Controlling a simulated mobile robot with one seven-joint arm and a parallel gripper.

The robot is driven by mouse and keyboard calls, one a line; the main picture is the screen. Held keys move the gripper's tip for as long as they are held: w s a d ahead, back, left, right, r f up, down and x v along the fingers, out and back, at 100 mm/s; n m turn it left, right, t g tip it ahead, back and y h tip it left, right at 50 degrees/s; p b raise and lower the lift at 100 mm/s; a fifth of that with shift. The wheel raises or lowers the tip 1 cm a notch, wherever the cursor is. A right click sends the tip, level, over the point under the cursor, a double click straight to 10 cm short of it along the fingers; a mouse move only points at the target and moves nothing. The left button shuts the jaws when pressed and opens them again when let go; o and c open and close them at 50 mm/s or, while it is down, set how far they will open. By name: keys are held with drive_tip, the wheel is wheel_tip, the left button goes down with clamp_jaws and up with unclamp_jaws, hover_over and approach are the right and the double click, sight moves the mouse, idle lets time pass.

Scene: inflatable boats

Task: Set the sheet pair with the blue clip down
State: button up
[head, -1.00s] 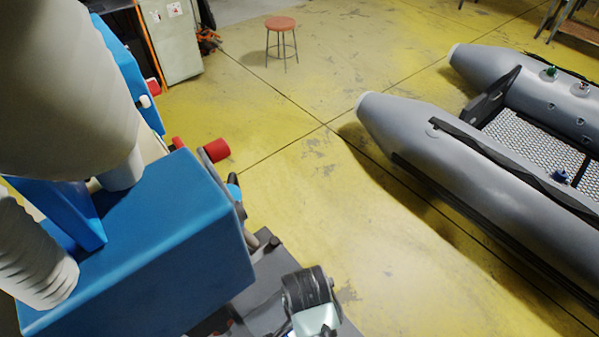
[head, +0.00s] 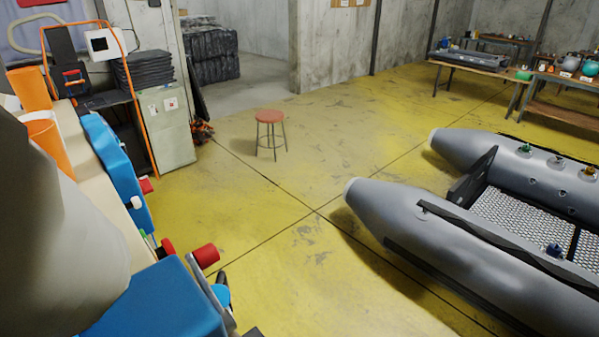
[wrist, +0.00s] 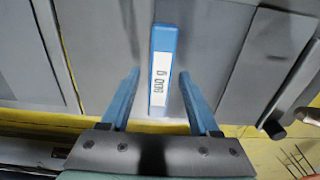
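In the wrist view, a blue clip (wrist: 163,42) with a white label reading what looks like "800 g" lies against grey sheet-like surfaces (wrist: 100,50). I cannot tell whether these are the sheet pair. My gripper (wrist: 159,74) has two blue fingers spread apart, one on each side of the clip. A gap shows between each finger and the clip, so the gripper looks open and not closed on it. Whether the clip touches the grey surface is hard to tell. The head view does not show the clip or my gripper.
In the head view, a grey inflatable boat (head: 400,216) lies at the right. A red-topped stool (head: 270,117) stands on the yellow floor (head: 310,250). Wooden tables (head: 475,80) with small items stand at the back right. A pale cabinet (head: 170,130) stands back left. The middle floor is clear.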

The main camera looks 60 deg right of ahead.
drive_tip(key=shift+r, duration=0.15)
wheel_tip(320, 180, up, 12)
idle(0.6)
idle(0.5)
